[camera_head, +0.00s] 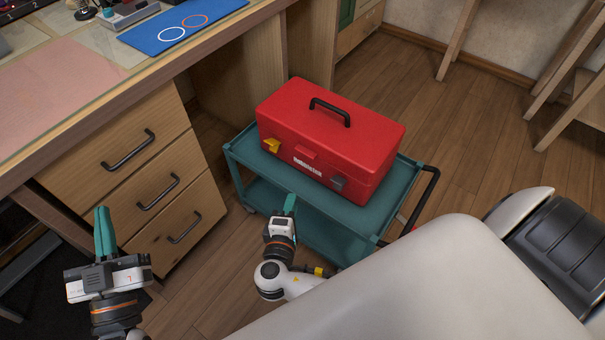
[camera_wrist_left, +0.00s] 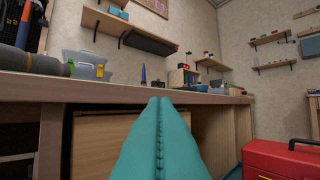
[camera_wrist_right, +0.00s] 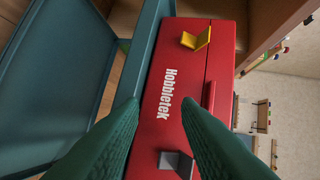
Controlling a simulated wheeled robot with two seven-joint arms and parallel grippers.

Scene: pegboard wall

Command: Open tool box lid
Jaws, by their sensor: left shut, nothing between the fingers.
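The red tool box (camera_head: 330,140) sits on the teal cart (camera_head: 238,168) with its lid down and black handle (camera_head: 330,110) on top. Its front has a yellow latch (camera_head: 272,146) at left and a grey latch (camera_head: 338,184) at right. Both stick out from the front in the right wrist view, yellow (camera_wrist_right: 197,38) and grey (camera_wrist_right: 176,162). My right gripper (camera_head: 290,202) is open and empty in front of the box, apart from it. My left gripper (camera_head: 103,212) is shut and empty, far left, before the drawers; the box (camera_wrist_left: 285,158) shows at its view's right edge.
A wooden desk (camera_head: 110,75) with several drawers (camera_head: 150,150) stands left of the cart. A blue mat (camera_head: 180,28) lies on it. The cart has a black push handle (camera_head: 428,200) at its right end. Wooden legs (camera_head: 458,40) stand behind. Floor is clear right of the cart.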

